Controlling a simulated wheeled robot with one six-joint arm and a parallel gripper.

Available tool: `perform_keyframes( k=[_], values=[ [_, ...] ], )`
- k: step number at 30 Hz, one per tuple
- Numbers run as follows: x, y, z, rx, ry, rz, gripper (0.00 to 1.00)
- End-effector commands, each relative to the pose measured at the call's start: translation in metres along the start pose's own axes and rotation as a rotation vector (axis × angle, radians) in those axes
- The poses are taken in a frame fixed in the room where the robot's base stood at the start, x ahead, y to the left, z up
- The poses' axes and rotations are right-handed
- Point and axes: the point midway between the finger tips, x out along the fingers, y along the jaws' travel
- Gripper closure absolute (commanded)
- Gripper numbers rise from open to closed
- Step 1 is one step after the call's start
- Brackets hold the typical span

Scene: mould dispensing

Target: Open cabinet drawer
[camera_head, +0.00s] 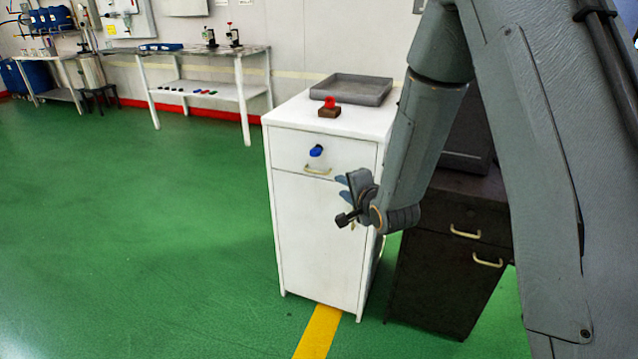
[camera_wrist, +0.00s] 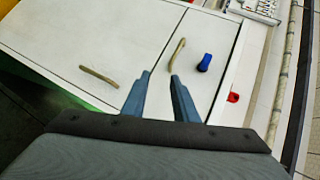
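The white cabinet (camera_head: 318,235) stands in the middle of the head view, with a top drawer (camera_head: 350,152) and a taller door below. The drawer front shows in the wrist view (camera_wrist: 215,30) too. Its curved brass handle (camera_head: 317,171) appears in the wrist view (camera_wrist: 177,53) just beyond my fingertips. My gripper (camera_head: 341,180) is just right of the handle in the head view. In the wrist view my gripper (camera_wrist: 160,74) has its two blue fingers apart, with nothing between them. The drawer looks closed.
A blue-capped item (camera_head: 316,152) shows at the drawer front above the handle. A grey tray (camera_head: 352,88) and a red-topped brown block (camera_head: 329,108) sit on the cabinet. A dark cabinet (camera_head: 445,275) stands right. Green floor (camera_head: 150,220) is clear on the left.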

Motion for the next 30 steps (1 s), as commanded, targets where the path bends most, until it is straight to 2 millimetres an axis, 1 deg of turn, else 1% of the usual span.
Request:
perform_keyframes(
  k=[1,3,6,9,14,21,24,27,30],
  values=[
    [0.012,0.004,0.009,0.06,-0.016,-0.052,0.74],
    [0.02,-0.001,0.018,0.14,-0.04,-0.123,0.74],
    [0.026,-0.005,0.025,0.22,-0.066,-0.191,0.74],
    [0.029,-0.009,0.029,0.258,-0.081,-0.223,0.74],
    [0.042,-0.014,0.031,0.267,-0.085,-0.232,0.74],
    [0.078,-0.022,0.033,0.265,-0.085,-0.231,0.74],
    [0.09,-0.025,0.033,0.264,-0.084,-0.231,0.74],
    [0.099,-0.027,0.033,0.264,-0.084,-0.23,0.74],
    [0.103,-0.028,0.034,0.265,-0.084,-0.228,0.74]
  ],
)
